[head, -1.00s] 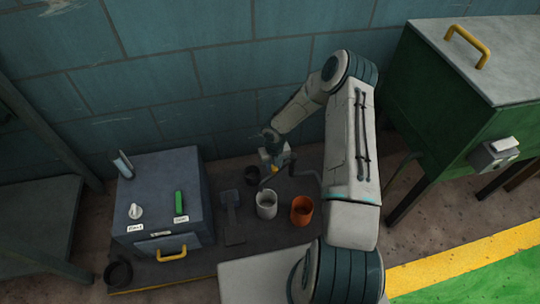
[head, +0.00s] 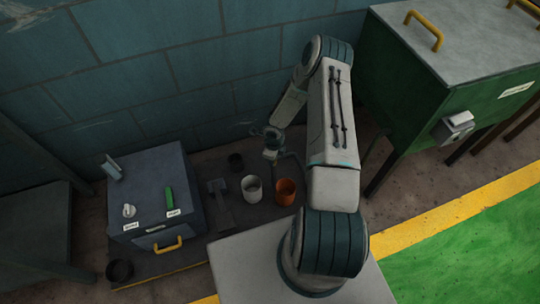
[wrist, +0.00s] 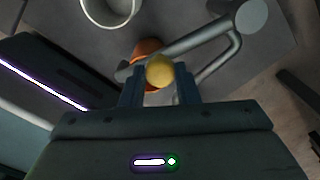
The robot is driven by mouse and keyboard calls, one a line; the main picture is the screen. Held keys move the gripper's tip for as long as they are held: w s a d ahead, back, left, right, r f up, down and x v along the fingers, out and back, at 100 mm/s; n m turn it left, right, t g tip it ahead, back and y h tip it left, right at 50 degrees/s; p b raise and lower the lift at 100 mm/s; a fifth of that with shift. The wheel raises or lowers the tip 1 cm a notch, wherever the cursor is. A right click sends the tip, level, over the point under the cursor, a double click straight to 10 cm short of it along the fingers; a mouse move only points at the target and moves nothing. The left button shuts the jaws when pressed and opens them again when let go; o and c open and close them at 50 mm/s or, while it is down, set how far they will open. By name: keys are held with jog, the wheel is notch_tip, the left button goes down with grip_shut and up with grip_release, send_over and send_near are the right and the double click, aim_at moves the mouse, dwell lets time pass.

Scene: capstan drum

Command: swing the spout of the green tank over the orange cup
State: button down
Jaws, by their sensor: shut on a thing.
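The green tank (head: 395,85) stands at the right in the head view. In the wrist view the grey spout pipe (wrist: 205,37) runs from a round end at the upper right down to the left, crossing in front of the orange cup (wrist: 148,47). My gripper (wrist: 160,88) is shut on a yellow ball knob (wrist: 160,69) by the pipe. The head view shows the orange cup (head: 286,192) just below and right of my gripper (head: 271,153). The knob is hidden there, and whether the spout's mouth is over the cup is unclear.
A white cup (head: 252,188) stands left of the orange cup. A grey box (head: 158,200) with a green switch and yellow handle is further left. A dark flat tool (head: 218,205) lies between them. The blue wall (head: 180,80) is close behind.

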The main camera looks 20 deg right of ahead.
jog(key=shift+s+d, duration=0.1)
jog(key=shift+d, duration=0.05)
dwell(0.3)
jog(key=c, duration=1.1)
grip_release()
notch_tip(320, 180, up, 14)
jog(key=p, duration=0.7)
jog(key=shift+f+p, duration=0.1)
jog(key=shift+p, duration=0.3)
